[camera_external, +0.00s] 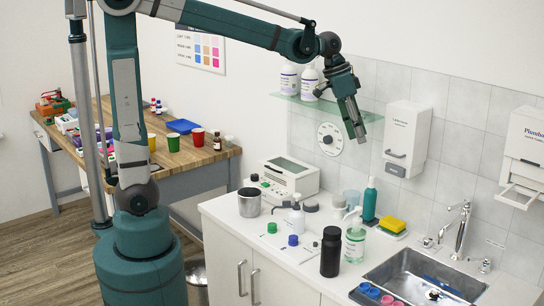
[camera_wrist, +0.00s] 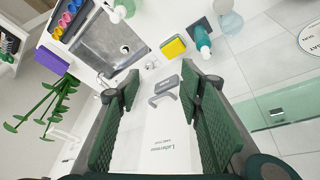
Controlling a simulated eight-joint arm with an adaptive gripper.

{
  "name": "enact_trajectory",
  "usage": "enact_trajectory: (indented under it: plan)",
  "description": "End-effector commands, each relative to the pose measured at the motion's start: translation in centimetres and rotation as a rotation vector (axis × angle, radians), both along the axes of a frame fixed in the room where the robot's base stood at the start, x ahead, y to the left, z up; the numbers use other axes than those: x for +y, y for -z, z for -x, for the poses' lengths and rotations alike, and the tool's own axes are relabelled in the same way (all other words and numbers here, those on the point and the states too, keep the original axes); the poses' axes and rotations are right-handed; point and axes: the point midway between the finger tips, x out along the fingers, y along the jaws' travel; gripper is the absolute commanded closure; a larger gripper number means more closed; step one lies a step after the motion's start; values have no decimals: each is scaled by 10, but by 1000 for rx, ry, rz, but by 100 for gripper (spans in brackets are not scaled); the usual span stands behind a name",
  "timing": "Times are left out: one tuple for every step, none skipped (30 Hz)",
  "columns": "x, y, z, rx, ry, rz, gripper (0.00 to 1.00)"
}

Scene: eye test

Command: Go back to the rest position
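My gripper (camera_external: 354,122) hangs from the bent arm, high above the white counter, in front of the tiled wall and next to the glass shelf (camera_external: 325,104). Its fingers point down. In the wrist view my gripper (camera_wrist: 160,90) shows two dark green fingers standing apart with nothing held between them. The white wall dispenser (camera_wrist: 163,135) shows behind the gap between the fingers. The task names no other object.
The counter holds a metal pot (camera_external: 249,202), a black bottle (camera_external: 331,252), a clear soap bottle (camera_external: 355,241) and a sink (camera_external: 420,275). White bottles (camera_external: 289,79) stand on the shelf. A wooden table (camera_external: 195,158) with cups is at left. Air above the counter's front is free.

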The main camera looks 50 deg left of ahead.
Motion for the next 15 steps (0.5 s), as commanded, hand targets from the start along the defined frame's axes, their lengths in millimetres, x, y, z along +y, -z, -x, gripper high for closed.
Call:
enact_trajectory:
  plan:
    - [13,0,6,-6,-22,1,63]
    - [19,0,9,-12,-34,1,63]
    - [28,0,13,-17,-50,0,63]
    - [35,0,16,-21,-63,0,63]
    - [41,-1,19,-25,-75,0,63]
    - [50,0,24,-31,-92,0,63]
    - [56,0,27,-35,-104,1,63]
    - [62,0,30,-40,-117,1,63]
    - [71,0,35,-45,-132,1,63]
    - [77,1,38,-49,-145,2,63]
    - [83,1,42,-54,-157,1,63]
    - [91,2,46,-61,-173,2,63]
    - [97,2,50,-65,-185,2,63]
    - [103,3,54,-69,-197,1,63]
    - [111,4,59,-75,-213,2,63]
